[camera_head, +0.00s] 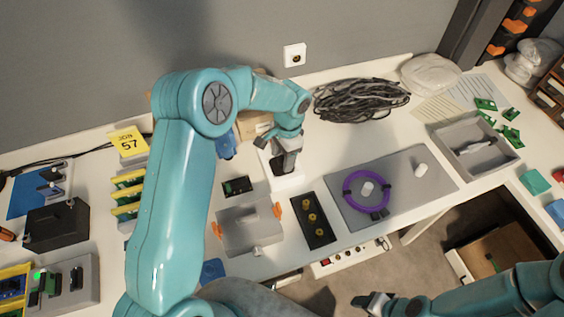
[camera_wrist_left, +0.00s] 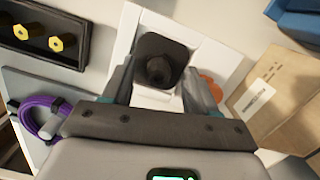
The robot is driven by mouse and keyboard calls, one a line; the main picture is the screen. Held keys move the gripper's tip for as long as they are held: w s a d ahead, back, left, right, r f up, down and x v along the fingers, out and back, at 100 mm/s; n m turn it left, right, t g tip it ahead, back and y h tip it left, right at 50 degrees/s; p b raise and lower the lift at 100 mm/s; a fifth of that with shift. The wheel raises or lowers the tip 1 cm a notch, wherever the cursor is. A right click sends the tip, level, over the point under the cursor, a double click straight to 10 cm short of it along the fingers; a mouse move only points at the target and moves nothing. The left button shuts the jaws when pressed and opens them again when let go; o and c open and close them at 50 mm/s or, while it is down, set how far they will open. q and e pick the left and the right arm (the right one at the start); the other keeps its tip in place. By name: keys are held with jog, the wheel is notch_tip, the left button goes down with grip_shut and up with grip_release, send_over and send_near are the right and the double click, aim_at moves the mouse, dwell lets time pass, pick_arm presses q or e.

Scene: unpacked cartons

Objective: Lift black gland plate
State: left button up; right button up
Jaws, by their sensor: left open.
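A black plate with three yellow glands (camera_head: 313,218) lies flat on the table, right of the grey open box; part of it also shows at the top left of the left wrist view (camera_wrist_left: 42,35). My left gripper (camera_head: 286,160) is above a white stand behind that plate. In the left wrist view the open fingers (camera_wrist_left: 158,88) are on either side of a black square block with a round hollow (camera_wrist_left: 160,60). I cannot tell whether they touch it. My right gripper (camera_head: 376,302) is low, in front of the table; its jaws are unclear.
A grey panel with a purple cable coil (camera_head: 365,190) lies right of the gland plate. The grey box (camera_head: 250,230) with orange clips stands left of it. A cardboard box (camera_wrist_left: 275,100) is beside the white stand. Black cables (camera_head: 360,100) lie behind.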

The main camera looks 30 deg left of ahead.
aim_at(282, 157)
pick_arm(q)
jog(key=shift+s+r, duration=0.15)
jog(key=shift+s, duration=0.05)
jog(key=shift+s+d+r, duration=0.1)
jog(key=shift+s+r, duration=0.05)
jog(key=c, duration=0.4)
grip_shut()
jog(key=shift+w+r, duration=0.2)
jog(key=shift+r, duration=0.1)
notch_tip(282, 157, up, 19)
jog(key=shift+r, duration=0.1)
